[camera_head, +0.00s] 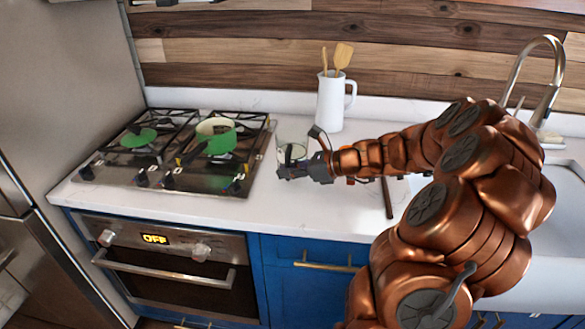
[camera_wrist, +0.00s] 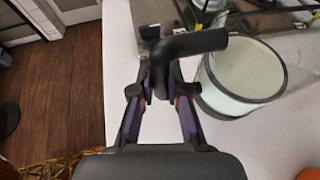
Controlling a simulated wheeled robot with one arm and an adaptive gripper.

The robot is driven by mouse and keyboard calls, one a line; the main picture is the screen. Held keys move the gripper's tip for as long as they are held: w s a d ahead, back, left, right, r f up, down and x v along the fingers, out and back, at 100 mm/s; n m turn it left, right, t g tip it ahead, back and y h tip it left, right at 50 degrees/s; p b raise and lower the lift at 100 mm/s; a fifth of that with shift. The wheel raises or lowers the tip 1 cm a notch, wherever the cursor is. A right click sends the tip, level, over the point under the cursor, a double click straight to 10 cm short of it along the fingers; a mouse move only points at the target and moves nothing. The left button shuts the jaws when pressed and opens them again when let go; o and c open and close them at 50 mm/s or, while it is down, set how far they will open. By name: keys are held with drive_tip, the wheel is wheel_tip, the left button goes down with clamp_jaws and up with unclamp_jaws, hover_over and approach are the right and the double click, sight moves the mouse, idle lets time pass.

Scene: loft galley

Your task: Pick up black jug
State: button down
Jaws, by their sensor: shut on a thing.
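The jug (camera_wrist: 245,75) has a pale, see-through body with a black rim and a black handle (camera_wrist: 190,45). In the wrist view it is right of my gripper (camera_wrist: 161,90), and its handle runs between the two fingers. My gripper is shut on this handle. In the head view the jug (camera_head: 291,146) is beside the stove, partly hidden by my gripper (camera_head: 294,170). I cannot tell whether its base touches the counter.
The stove (camera_head: 175,185) on the left holds a green pot (camera_head: 215,135). A white pitcher (camera_head: 330,105) with wooden utensils stands behind my gripper. The sink (camera_head: 548,205) is at the right. The white counter (camera_head: 330,215) in front is mostly clear.

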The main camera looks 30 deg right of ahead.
drive_tip(key=s+a+r+b, duration=0.1)
drive_tip(key=s+a+b, duration=0.1)
drive_tip(key=s+a, duration=0.3)
drive_tip(key=shift+a, duration=1.55)
drive_tip(key=shift+s+a, duration=0.1)
drive_tip(key=w+a+m+h, duration=0.1)
drive_tip(key=w, duration=0.4)
drive_tip(key=w+r+m+t+h, duration=0.1)
drive_tip(key=w, duration=0.5)
drive_tip(key=w+a+r+m+t+h, duration=0.1)
drive_tip(key=w+m+h, duration=0.1)
drive_tip(key=w, duration=0.3)
drive_tip(key=shift+w+a, duration=0.25)
drive_tip(key=shift+a, duration=0.05)
drive_tip(key=shift+f, duration=0.1)
